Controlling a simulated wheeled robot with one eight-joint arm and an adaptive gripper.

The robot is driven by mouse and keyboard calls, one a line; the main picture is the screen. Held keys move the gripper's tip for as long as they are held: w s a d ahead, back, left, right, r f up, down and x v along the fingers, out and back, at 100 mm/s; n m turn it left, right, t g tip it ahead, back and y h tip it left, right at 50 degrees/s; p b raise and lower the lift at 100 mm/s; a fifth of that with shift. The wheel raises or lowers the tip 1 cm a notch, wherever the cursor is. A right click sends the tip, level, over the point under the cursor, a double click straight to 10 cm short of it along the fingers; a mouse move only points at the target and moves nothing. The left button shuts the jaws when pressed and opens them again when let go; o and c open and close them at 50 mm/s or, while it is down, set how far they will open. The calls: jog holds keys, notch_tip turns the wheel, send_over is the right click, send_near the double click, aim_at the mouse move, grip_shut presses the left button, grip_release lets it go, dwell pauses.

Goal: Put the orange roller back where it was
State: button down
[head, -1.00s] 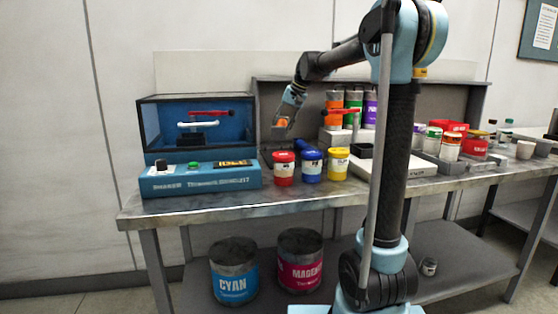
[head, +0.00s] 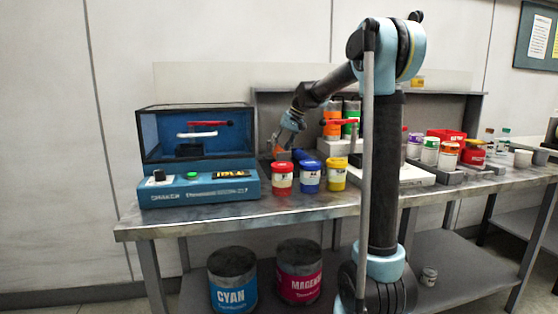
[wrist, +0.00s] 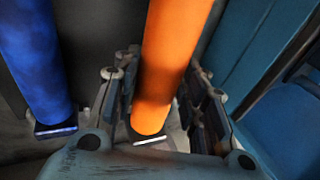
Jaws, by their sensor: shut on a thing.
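The orange roller (wrist: 172,60) is between the two fingers of my gripper (wrist: 163,100) in the wrist view, held fast, with its near end by the palm. In the head view my gripper (head: 284,150) is low over the back left of the bench, behind the red-lidded jar, and only a little orange shows there. A blue roller (wrist: 35,65) stands to the left of the orange one in the wrist view, apart from it. The blue roller (head: 303,155) is partly hidden behind the jars in the head view. Whether the orange roller touches anything below is hidden.
A blue shaker machine (head: 200,187) stands left of my gripper. Red (head: 282,180), blue (head: 310,178) and yellow (head: 337,176) jars stand in front of it. Orange (head: 332,124) and green (head: 351,122) cans stand to the right. The bench's front strip (head: 200,217) is clear.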

jog(key=shift+f, duration=1.95)
jog(key=c, duration=1)
grip_release()
jog(key=v, duration=1.2)
jog(key=shift+s+a, duration=0.1)
